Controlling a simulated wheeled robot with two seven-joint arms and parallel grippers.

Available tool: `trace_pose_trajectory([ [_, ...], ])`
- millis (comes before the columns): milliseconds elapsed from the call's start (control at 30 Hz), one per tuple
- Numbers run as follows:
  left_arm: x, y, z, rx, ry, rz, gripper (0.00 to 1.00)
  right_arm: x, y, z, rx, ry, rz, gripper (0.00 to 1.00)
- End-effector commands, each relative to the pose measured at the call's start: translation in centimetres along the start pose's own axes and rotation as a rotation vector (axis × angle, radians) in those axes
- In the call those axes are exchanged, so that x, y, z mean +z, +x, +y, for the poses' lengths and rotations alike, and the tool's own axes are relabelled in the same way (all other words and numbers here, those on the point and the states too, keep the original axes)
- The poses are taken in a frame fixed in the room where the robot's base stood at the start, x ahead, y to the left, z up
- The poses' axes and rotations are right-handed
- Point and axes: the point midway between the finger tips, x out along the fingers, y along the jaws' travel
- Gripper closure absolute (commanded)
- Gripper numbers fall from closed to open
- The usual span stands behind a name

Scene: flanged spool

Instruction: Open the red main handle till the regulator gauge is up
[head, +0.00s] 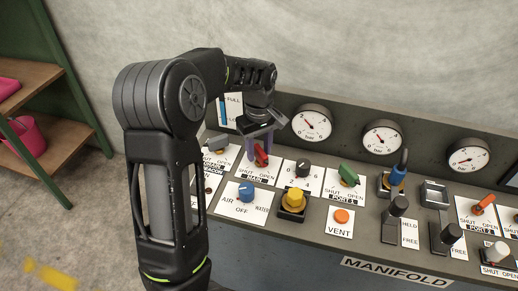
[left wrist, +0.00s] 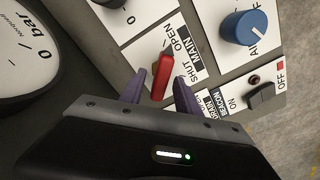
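The red main handle (head: 261,155) sits on the white plate marked SHUT, OPEN and MAIN, on the grey manifold panel. In the left wrist view the red handle (left wrist: 162,76) points toward me, between my purple fingers. My left gripper (head: 259,145) is over it from above, and it also shows in the left wrist view (left wrist: 160,82). Its fingers are apart, one each side of the handle, with gaps visible. Several round gauges stand behind: left (head: 311,123), middle (head: 382,138), right (head: 468,155). I cannot read which is the regulator gauge. My right gripper is not in view.
Close by are a black knob (head: 303,168), a blue knob (head: 246,191), a yellow knob (head: 294,199), a green handle (head: 348,174) and an orange vent button (head: 341,216). A blue FULL level strip (head: 222,110) stands behind. Shelves with pink containers are at far left.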

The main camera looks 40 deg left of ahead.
Motion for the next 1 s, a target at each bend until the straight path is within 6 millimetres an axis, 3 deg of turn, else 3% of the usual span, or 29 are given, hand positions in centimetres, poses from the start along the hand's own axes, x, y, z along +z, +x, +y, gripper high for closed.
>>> trace_pose_trajectory([
  [167,-0.1,-1.5,0.1,0.004,0.0,0.003,0.61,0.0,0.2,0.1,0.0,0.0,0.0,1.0],
  [533,-0.1,-7.1,0.1,0.003,0.0,0.003,0.61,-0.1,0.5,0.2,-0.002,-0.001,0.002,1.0],
  [1000,0.0,-7.7,0.0,0.001,0.0,0.001,0.61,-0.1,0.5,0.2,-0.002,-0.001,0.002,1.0],
])
